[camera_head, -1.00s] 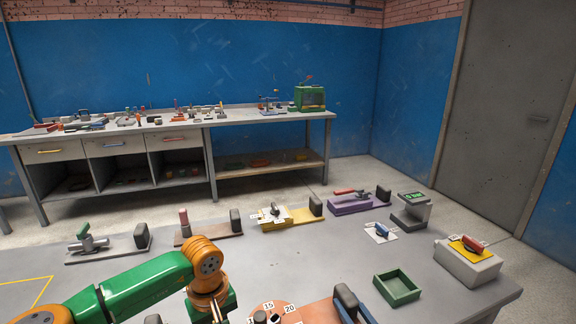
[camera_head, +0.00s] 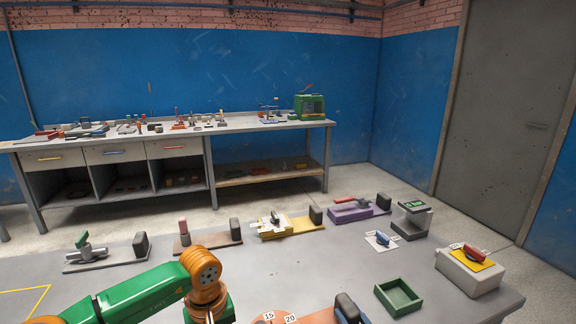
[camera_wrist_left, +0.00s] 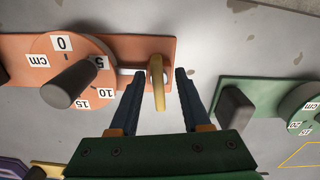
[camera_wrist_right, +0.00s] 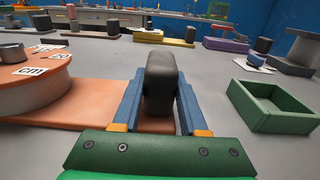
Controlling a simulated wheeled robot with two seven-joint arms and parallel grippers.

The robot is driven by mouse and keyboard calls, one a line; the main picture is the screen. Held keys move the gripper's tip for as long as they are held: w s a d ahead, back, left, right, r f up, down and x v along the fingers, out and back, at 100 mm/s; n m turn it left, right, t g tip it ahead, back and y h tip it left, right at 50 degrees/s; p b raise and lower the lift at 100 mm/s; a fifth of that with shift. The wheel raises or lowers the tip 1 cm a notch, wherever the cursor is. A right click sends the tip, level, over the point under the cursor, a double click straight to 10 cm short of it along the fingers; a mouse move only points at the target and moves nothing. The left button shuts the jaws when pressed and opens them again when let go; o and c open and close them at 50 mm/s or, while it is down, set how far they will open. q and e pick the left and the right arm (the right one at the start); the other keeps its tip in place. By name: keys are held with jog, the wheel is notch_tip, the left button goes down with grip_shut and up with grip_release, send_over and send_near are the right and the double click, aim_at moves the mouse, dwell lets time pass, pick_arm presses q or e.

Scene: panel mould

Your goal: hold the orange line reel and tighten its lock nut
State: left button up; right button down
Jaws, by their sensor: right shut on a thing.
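The orange line reel (camera_wrist_left: 72,68) is a round drum with cm number labels and a dark knob, on an orange base plate (camera_wrist_left: 120,48). Its yellow lock nut (camera_wrist_left: 157,88) sits on a pale threaded shaft beside the drum. My left gripper (camera_wrist_left: 160,73) is open, one finger on each side of the nut, with a visible gap to the right finger. My right gripper (camera_wrist_right: 160,75) is shut on the dark upright grip block (camera_wrist_right: 160,88) of the reel's base; the block also shows in the head view (camera_head: 347,307). In the head view the reel (camera_head: 268,321) is mostly cut off.
A green open tray (camera_head: 398,297) lies right of the reel. A grey box with a yellow plate (camera_head: 469,270) stands at the table's right. Several fixtures on base plates line the far table edge. A green plate with a dark block (camera_wrist_left: 236,107) is near my left gripper.

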jog(key=shift+f, duration=0.1)
pick_arm(q)
notch_tip(320, 180, up, 12)
dwell(0.5)
pick_arm(e)
jog(key=shift+c, duration=1.8)
grip_release()
